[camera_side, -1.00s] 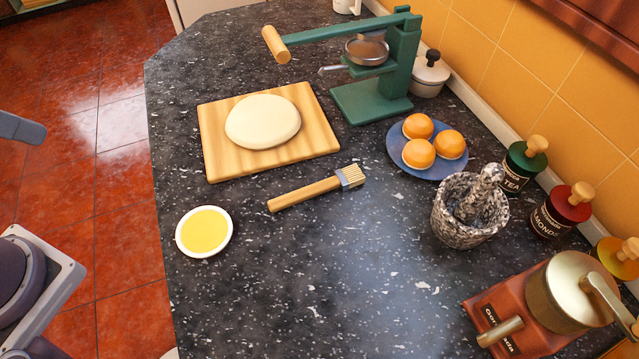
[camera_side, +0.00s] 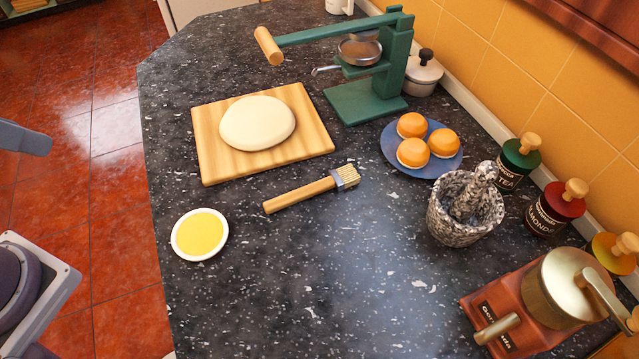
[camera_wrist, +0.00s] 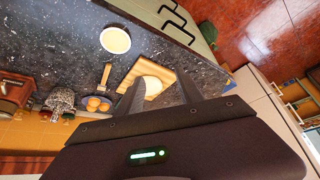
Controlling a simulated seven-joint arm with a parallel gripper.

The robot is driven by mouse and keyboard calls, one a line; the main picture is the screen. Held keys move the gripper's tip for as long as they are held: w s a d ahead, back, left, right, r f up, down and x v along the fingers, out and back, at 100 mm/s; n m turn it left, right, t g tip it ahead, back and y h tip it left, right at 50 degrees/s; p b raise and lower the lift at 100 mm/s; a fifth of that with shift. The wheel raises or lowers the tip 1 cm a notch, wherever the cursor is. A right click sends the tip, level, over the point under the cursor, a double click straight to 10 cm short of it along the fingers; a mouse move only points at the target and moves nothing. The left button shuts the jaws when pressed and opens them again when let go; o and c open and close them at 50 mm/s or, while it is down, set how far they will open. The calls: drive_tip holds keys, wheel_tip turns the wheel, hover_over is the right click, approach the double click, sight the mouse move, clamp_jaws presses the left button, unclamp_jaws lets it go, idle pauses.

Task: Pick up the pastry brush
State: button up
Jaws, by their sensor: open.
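The pastry brush (camera_side: 312,190) lies flat on the dark speckled counter (camera_side: 300,280), its wooden handle to the lower left and its bristles to the upper right. It also shows small in the wrist view (camera_wrist: 105,77), left of my gripper's fingers. My gripper (camera_wrist: 160,92) shows in the wrist view with its two fingers apart, open and empty. It is some way from the brush. The side view does not show the fingers.
Around the brush are a dish of yellow liquid (camera_side: 200,234), a board (camera_side: 215,171) with dough (camera_side: 257,123), a blue plate (camera_side: 437,170) of orange halves, a green press (camera_side: 398,65), a mortar (camera_side: 462,215) and a grinder (camera_side: 530,310). The counter below the brush is clear.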

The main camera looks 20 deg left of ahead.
drive_tip(key=m+g, duration=0.5)
drive_tip(key=m, duration=0.3)
hover_over(294, 194)
drive_tip(key=a, duration=0.1)
wheel_tip(294, 194, down, 15)
drive_tip(key=shift+m+g, duration=0.3)
drive_tip(key=f, duration=0.5)
drive_tip(key=d+f, duration=0.1)
drive_tip(key=f, duration=0.1)
drive_tip(key=shift+s+f, duration=0.1)
drive_tip(key=shift+f, duration=0.25)
clamp_jaws()
